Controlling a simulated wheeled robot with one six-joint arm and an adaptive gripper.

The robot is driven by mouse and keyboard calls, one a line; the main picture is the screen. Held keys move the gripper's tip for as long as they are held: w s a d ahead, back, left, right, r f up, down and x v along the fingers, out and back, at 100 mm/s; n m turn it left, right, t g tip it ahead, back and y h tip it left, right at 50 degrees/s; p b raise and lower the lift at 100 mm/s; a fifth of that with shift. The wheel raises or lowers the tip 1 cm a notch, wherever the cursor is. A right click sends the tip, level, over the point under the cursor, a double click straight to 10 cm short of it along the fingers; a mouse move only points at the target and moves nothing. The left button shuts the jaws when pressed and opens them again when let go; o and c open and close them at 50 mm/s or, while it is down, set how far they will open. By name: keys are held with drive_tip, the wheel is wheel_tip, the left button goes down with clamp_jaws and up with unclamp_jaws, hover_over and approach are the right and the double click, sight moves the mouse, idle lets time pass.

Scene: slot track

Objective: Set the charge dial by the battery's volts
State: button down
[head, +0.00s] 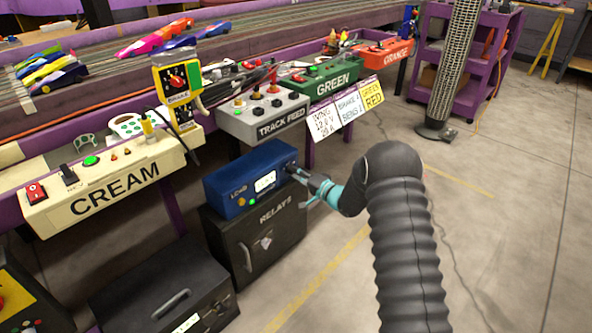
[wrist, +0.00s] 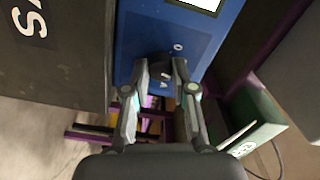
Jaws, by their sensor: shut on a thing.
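The blue charger box (head: 232,190) sits on the black RELAYS cabinet (head: 275,235), with a white display on its front. My gripper (head: 305,178) reaches the right part of that front from the right. In the wrist view my gripper (wrist: 161,72) has its two fingers on either side of a black dial (wrist: 158,66) and is shut on it. The blue charger face (wrist: 140,35) fills the area behind the dial, with a bright display corner at the top. The dial's pointer and scale are mostly hidden by the fingers.
The grey TRACK FEED box (head: 262,118), green GREEN box (head: 325,82) and CREAM console (head: 105,180) line the purple track table above. A black case (head: 165,290) stands at lower left. The floor on the right is open.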

drive_tip(key=m+p, duration=0.3)
drive_tip(key=m, duration=0.6)
drive_tip(key=shift+w, duration=0.1)
drive_tip(key=shift+m, duration=0.3)
idle(0.4)
drive_tip(key=c, duration=1)
unclamp_jaws()
drive_tip(key=shift+d+f, duration=0.1)
drive_tip(key=shift+o, duration=0.2)
drive_tip(key=v, duration=1.2)
